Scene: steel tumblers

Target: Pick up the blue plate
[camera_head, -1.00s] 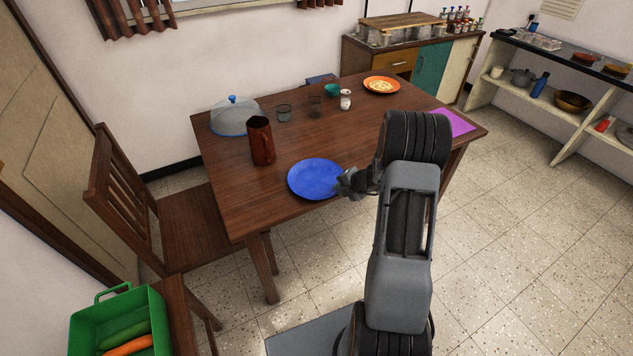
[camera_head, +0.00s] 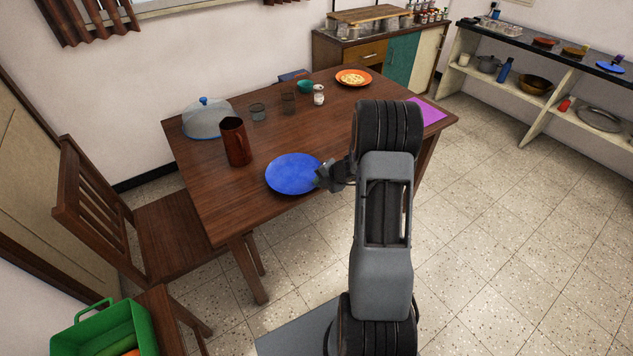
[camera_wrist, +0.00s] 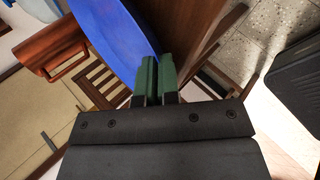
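The blue plate (camera_head: 292,174) is near the front edge of the wooden table (camera_head: 215,200). I cannot tell whether it still touches the table top. My gripper (camera_head: 327,178) is at the plate's right rim. In the wrist view the plate (camera_wrist: 115,35) fills the upper middle. There the green fingers of my gripper (camera_wrist: 157,62) are close together at the plate's edge, with the rim running in between them. My gripper is shut on this rim. The fingers hide a short piece of the rim.
A brown pitcher (camera_head: 235,142) stands just left of the plate. Behind are a clear dome (camera_head: 207,122), glasses, a white shaker (camera_head: 319,95) and an orange plate (camera_head: 353,77). A purple mat (camera_head: 428,112) lies at the right. A chair (camera_head: 165,225) stands at the table's left.

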